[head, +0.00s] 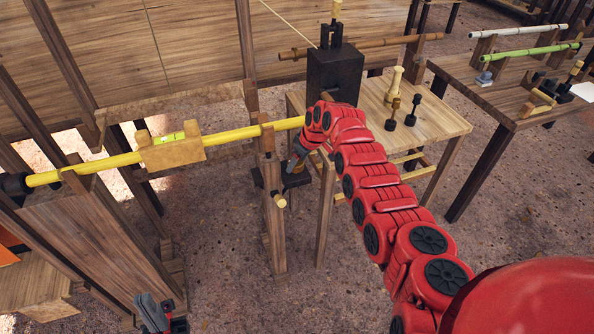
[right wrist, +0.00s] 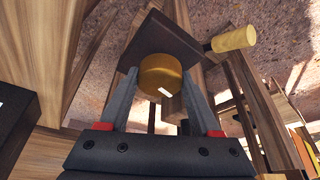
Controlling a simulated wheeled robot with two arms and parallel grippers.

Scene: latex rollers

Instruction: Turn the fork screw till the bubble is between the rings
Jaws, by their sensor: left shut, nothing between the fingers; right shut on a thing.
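A yellow rod (head: 110,163) runs from a black end piece at left to the fork post (head: 268,170). A wooden level block (head: 172,154) sits on the rod, with a small green-yellow vial (head: 170,137) on top; the bubble and rings are too small to read. My right gripper (head: 297,163) is low beside the fork post, partly hidden by my red arm. In the right wrist view, my right gripper (right wrist: 160,77) is shut on a round brass-coloured knob (right wrist: 160,68), the fork screw, below a dark plate (right wrist: 163,40). My left gripper (head: 162,318) is shut and empty at the bottom.
A light peg (head: 280,201) sticks out of the fork post; its yellow end (right wrist: 233,38) shows in the right wrist view. A wooden table (head: 440,120) with a black block (head: 334,75) and small turned pieces stands behind my right arm. Another table (head: 500,95) is at far right.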

